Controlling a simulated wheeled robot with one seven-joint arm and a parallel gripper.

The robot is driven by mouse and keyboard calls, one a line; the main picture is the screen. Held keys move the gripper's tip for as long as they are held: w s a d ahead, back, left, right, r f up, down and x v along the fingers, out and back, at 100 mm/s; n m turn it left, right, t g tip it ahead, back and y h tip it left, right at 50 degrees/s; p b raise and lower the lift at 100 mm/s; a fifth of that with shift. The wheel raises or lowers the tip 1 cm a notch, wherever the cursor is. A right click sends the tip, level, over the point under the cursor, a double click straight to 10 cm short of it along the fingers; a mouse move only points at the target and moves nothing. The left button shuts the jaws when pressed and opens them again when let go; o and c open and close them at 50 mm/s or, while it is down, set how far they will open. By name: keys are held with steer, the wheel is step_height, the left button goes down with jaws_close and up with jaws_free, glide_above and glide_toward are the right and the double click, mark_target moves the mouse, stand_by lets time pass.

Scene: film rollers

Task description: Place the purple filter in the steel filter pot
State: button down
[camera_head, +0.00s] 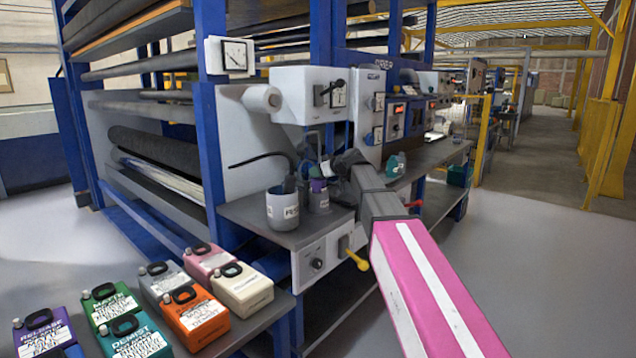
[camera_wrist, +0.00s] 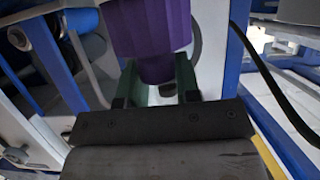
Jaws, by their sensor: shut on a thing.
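My gripper (camera_head: 327,169) is at the side shelf of the blue-framed machine, at the end of my arm. In the wrist view its green fingers (camera_wrist: 158,78) are shut around the narrower lower part of the purple filter (camera_wrist: 150,28). The filter's far end is out of that frame. In the head view the purple filter (camera_head: 318,186) shows small, just below the gripper. A greyish labelled vessel (camera_head: 319,204) shows directly below the purple; I cannot tell whether the filter is inside it or above it. A light grey labelled pot (camera_head: 283,212) stands just left. Which one is the steel filter pot is unclear.
The grey shelf (camera_head: 250,216) holds the pots and has a yellow-handled valve (camera_head: 356,258) at its front. Several labelled coloured jugs, one orange (camera_head: 195,318), stand on a lower table at front left. A dark cable (camera_wrist: 265,75) hangs close by. The right aisle is clear.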

mark_target(318, 179)
steer(key=shift+f, duration=1.9)
steer(key=c, duration=0.8)
jaws_free()
